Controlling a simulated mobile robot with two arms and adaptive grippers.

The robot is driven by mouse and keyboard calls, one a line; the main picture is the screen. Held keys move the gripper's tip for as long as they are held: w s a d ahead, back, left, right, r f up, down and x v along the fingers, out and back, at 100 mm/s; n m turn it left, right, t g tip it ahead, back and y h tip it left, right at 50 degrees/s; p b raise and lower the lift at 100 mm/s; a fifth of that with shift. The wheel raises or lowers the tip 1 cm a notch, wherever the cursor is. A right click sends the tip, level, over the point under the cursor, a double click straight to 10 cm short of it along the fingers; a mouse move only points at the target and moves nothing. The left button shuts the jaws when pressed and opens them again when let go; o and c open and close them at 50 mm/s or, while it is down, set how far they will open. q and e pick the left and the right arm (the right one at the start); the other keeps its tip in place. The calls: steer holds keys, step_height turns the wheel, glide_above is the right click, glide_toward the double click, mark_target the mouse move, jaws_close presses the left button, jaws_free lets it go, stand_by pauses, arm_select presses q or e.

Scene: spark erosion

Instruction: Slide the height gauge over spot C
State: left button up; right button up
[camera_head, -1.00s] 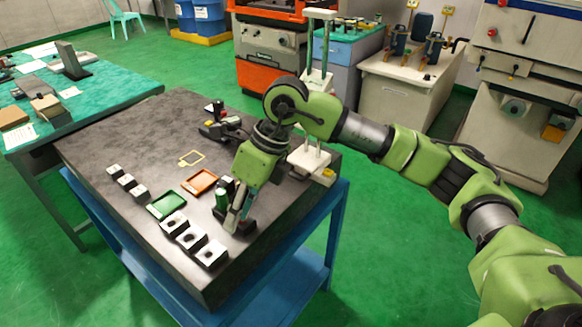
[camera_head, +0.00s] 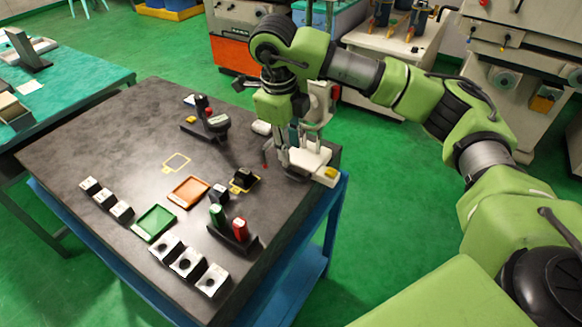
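The height gauge (camera_head: 318,157) stands upright at the table's right edge, with a pale base and a column partly hidden behind my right arm. My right gripper (camera_head: 283,158) points down close to the gauge's near left side. Its fingers overlap the gauge in this view, so I cannot tell whether they touch or grip it. A yellow outlined spot (camera_head: 177,162) lies empty on the dark table. Another yellow outlined spot (camera_head: 237,190) has a small black object (camera_head: 243,177) on or over it. I cannot read any spot letters. My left gripper is not in view.
An orange tray (camera_head: 188,192) and a green tray (camera_head: 154,223) lie mid-table. A dark stand (camera_head: 234,238) holds green and red pieces. Several pale blocks (camera_head: 186,263) line the near left edge. A black instrument (camera_head: 206,122) stands farther back. The table (camera_head: 110,145) is clear at left.

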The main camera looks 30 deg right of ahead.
mark_target(292, 177)
steer(key=f+p, duration=0.1)
steer(key=f, duration=0.2)
steer(key=d+f, duration=0.1)
steer(key=f, duration=0.2)
steer(key=w+f+p, duration=0.1)
steer(key=f, duration=0.2)
steer(key=shift+w+d+f+p, duration=0.1)
steer(key=shift+d+f+p, duration=0.05)
steer(key=shift+f+p, duration=0.15)
steer(key=shift+w+d+f, duration=0.1)
steer(key=shift+f, duration=0.5)
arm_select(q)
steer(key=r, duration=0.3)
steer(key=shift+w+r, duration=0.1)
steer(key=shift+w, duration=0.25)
arm_select(e)
jaws_close()
